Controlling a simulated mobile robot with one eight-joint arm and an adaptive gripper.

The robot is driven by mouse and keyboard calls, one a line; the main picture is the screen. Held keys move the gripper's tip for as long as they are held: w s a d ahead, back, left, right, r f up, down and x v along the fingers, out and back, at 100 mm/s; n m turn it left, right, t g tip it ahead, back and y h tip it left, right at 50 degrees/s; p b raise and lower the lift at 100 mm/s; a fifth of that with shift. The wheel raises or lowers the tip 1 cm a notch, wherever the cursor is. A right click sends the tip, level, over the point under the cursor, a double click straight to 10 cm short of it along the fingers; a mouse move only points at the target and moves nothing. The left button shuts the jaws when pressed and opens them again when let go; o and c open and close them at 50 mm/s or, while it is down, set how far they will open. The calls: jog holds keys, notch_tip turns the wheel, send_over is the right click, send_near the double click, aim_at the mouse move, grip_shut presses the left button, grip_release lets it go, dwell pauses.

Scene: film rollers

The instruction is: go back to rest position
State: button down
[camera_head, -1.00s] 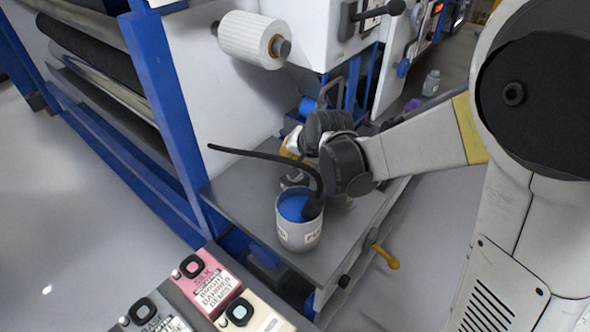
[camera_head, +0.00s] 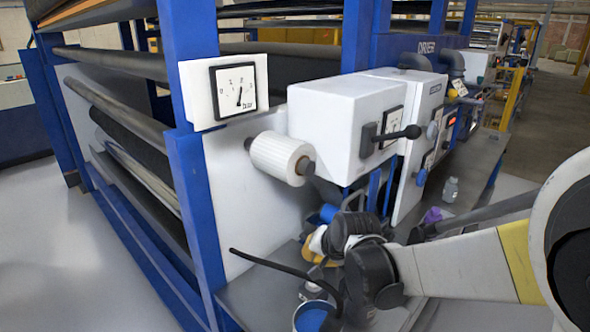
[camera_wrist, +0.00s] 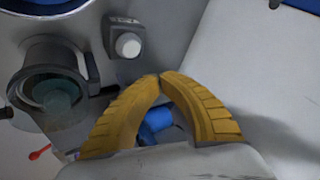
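My gripper shows in the wrist view (camera_wrist: 160,78) as two yellow ribbed fingers whose tips meet, with nothing visible held between them. A blue object (camera_wrist: 155,122) shows through the gap behind the fingers. In the head view only a bit of the yellow gripper (camera_head: 308,252) shows. It is largely hidden behind my dark wrist joints, above the shelf beside the machine. My arm reaches in from the right edge.
A grey shelf (camera_head: 253,298) holds a pot with blue contents (camera_head: 312,318) and a dark curved handle close to my wrist. A white roller (camera_head: 280,158), white box (camera_head: 335,125) and blue frame stand behind. A grey bottle (camera_head: 450,189) is further right. Open floor lies left.

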jog(key=s+d+r+n+h, duration=0.1)
jog(key=s+d, duration=0.3)
jog(key=s, duration=0.4)
jog(key=s+d+r+n, duration=0.2)
jog(key=s+d+r, duration=0.2)
jog(key=s, duration=0.4)
jog(key=s+d+r+n+h, duration=0.1)
jog(key=s+d+r, duration=0.2)
jog(key=s, duration=0.5)
jog(key=shift+d+n+h, duration=0.3)
jog(key=shift+d, duration=0.35)
jog(key=shift+s, duration=0.1)
